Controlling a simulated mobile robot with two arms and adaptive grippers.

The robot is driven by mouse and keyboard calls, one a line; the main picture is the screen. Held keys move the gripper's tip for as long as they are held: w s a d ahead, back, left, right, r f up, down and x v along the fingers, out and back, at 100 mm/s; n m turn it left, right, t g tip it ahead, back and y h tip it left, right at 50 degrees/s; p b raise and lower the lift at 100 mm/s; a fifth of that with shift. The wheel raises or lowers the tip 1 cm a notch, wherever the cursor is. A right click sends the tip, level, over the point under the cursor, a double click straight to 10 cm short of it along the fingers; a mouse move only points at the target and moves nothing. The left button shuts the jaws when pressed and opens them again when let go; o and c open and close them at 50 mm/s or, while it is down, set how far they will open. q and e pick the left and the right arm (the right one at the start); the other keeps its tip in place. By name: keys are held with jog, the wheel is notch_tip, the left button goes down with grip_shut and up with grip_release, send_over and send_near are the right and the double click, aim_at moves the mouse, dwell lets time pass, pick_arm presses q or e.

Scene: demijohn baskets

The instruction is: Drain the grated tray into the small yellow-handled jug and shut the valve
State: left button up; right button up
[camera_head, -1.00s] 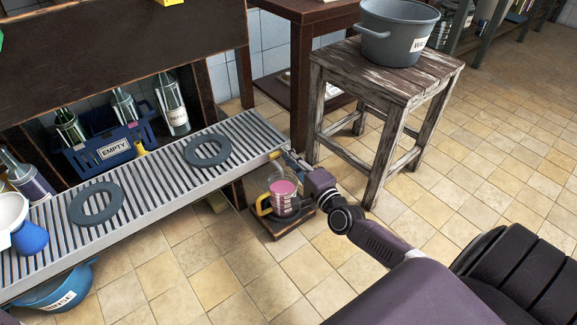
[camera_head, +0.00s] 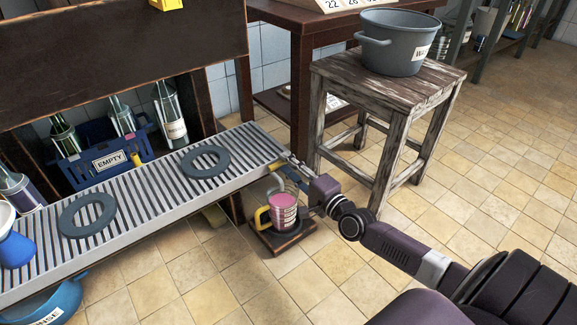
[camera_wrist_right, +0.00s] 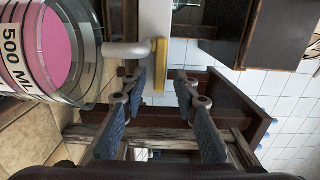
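The grated tray (camera_head: 150,190) is a long slatted metal trough along the bench front. The jug (camera_head: 284,212), with a yellow handle (camera_head: 262,218), stands under its right end on a small dark wooden stand (camera_head: 281,241). It holds pink liquid to a high level. My right gripper (camera_head: 288,166) is at the tray's right end, above the jug. In the right wrist view its two blue-padded fingers (camera_wrist_right: 161,84) are apart, with the yellow valve lever (camera_wrist_right: 160,62) between or just beyond the tips. The pale spout (camera_wrist_right: 128,49) points toward the jug (camera_wrist_right: 72,48). My left gripper is out of view.
Two grey rings (camera_head: 206,159) lie on the tray. A blue crate (camera_head: 103,160) marked EMPTY holds bottles behind it. A blue basin (camera_head: 48,300) sits below at left. A worn stool (camera_head: 392,87) with a grey pot (camera_head: 397,42) stands close to my right arm.

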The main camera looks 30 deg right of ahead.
jog(key=s+d, duration=0.1)
jog(key=s, duration=1.1)
dwell(0.5)
